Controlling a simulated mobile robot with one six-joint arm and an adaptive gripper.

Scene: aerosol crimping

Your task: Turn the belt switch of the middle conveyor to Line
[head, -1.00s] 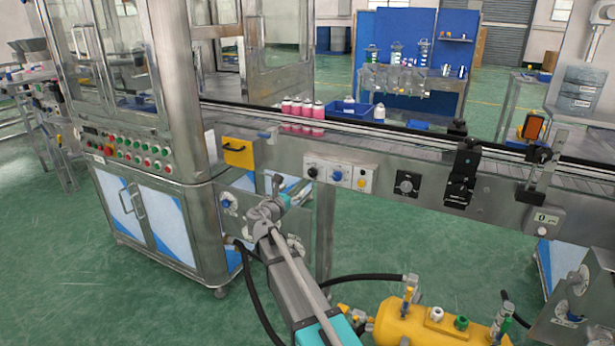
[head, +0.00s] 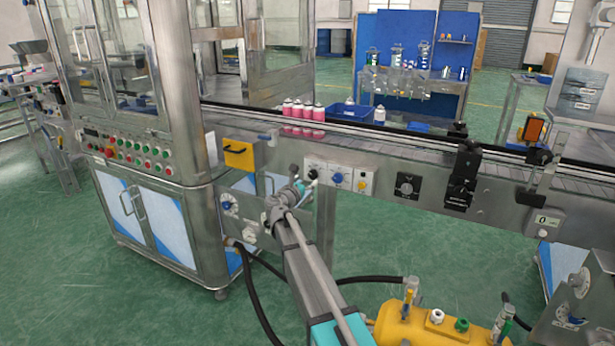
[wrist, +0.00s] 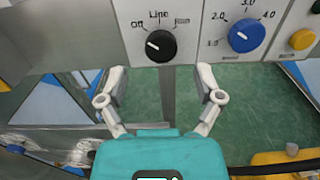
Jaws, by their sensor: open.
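The belt switch is a black knob (wrist: 161,46) on a pale panel (wrist: 190,20), with Off, Line and a third, unclear mark around it. Its white pointer slants up-left, toward Off. In the head view the black knob (head: 312,173) sits at the left end of the small panel on the conveyor (head: 415,165). My gripper (wrist: 161,82) is open and empty; its two fingers are apart, just below the knob in the wrist view, not around it. In the head view my gripper (head: 302,186) is small and just below-left of the knob.
A blue dial (wrist: 247,33) and a yellow button (wrist: 302,40) sit right of the switch. A yellow box (head: 238,154) is mounted to the left. Pink bottles (head: 302,110) stand on the belt above. A yellow tank (head: 440,325) and black hoses lie below.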

